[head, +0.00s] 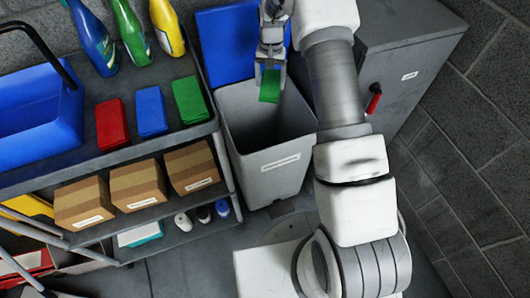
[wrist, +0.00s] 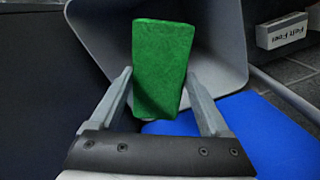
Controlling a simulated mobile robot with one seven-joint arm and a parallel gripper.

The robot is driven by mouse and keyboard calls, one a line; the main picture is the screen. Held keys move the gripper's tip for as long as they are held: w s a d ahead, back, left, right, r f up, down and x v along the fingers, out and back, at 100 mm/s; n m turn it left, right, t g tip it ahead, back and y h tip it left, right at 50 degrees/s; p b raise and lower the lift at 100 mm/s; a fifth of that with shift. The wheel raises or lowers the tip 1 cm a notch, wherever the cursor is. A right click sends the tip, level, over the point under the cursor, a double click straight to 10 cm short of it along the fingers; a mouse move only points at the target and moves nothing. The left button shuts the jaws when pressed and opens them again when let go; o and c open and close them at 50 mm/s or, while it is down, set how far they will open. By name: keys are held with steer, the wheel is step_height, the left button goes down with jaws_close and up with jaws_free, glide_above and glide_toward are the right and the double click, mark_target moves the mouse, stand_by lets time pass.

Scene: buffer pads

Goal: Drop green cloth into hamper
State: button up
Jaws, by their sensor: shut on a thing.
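My gripper (head: 270,68) is shut on a green cloth (head: 270,86), which hangs over the open mouth of the grey hamper (head: 268,163). In the wrist view the green cloth (wrist: 162,62) stands out beyond the two fingers, with the hamper (wrist: 215,45) behind it. The hamper has a pale label on its front; part of its inside is hidden by the cloth and my arm. A second green cloth (head: 190,100) lies on the cart's top shelf.
The cart (head: 130,155) left of the hamper holds a red cloth (head: 111,124), a blue cloth (head: 151,111), spray bottles, a blue bin (head: 40,112) and cardboard boxes. A blue panel (head: 228,45) stands behind the hamper. A grey cabinet (head: 405,50) is at the right.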

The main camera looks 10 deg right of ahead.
step_height(320, 180, down, 6)
steer(key=b, duration=0.3)
steer(key=shift+w, duration=0.1)
steer(key=o, duration=1.2)
steer(key=shift+c, duration=0.2)
steer(key=shift+r, duration=0.2)
step_height(320, 180, up, 17)
steer(key=p, duration=0.3)
steer(key=shift+r, duration=0.1)
